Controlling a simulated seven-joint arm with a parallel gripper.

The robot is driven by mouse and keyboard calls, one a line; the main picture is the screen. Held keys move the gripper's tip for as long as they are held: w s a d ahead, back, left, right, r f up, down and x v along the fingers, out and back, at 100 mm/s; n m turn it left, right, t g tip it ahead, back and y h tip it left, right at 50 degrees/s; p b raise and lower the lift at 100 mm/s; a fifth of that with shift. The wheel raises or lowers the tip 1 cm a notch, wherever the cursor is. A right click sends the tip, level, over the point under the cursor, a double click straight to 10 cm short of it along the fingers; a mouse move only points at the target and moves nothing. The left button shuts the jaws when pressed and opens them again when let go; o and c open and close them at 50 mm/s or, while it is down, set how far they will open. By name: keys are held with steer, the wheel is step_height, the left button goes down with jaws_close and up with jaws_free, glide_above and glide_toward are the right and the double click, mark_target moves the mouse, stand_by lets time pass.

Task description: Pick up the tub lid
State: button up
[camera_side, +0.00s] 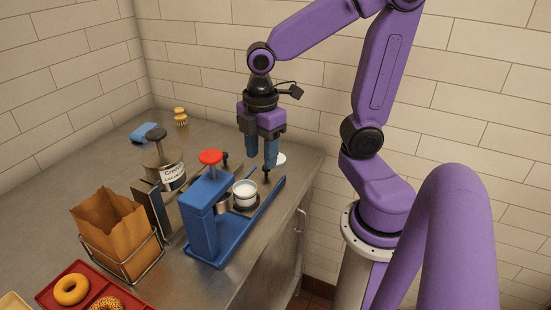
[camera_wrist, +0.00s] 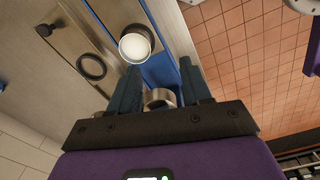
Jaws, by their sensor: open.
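The tub lid (camera_side: 161,155) appears to be the round metallic cover with a dark knob, on top of a white labelled tub (camera_side: 172,177) in the side view. The tub is partly hidden by a dark plate in front. My gripper (camera_side: 268,167) points down, open, to the right of the tub and well apart from the lid. In the wrist view my open gripper (camera_wrist: 161,88) has a small metal cylinder (camera_wrist: 160,97) showing beyond and between its fingers. I cannot clearly identify the lid in that view.
A blue press (camera_side: 203,222) with a red knob and a white-filled cup (camera_side: 245,190) stand by a blue tray (camera_side: 262,212) below my gripper. A paper bag (camera_side: 116,230) in a wire holder stands front left.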

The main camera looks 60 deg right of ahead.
steer(key=w+d+r+n, duration=0.15)
steer(key=w+d, duration=0.25)
steer(key=d, duration=0.7)
steer(key=w+d+r+n, duration=0.15)
steer(key=w+d, duration=0.25)
steer(key=d, duration=0.6)
steer(key=f, duration=1.2)
steer(key=shift+s+d+f, duration=0.1)
steer(key=shift+s+f, duration=0.1)
steer(key=shift+s+d+f, duration=0.1)
steer(key=shift+d+f, duration=0.1)
steer(key=shift+f, duration=1.15)
steer(key=shift+s+d+f, duration=0.1)
steer(key=shift+d+f, duration=0.05)
steer(key=shift+f, duration=1.15)
steer(key=shift+c, duration=0.3)
jaws_close()
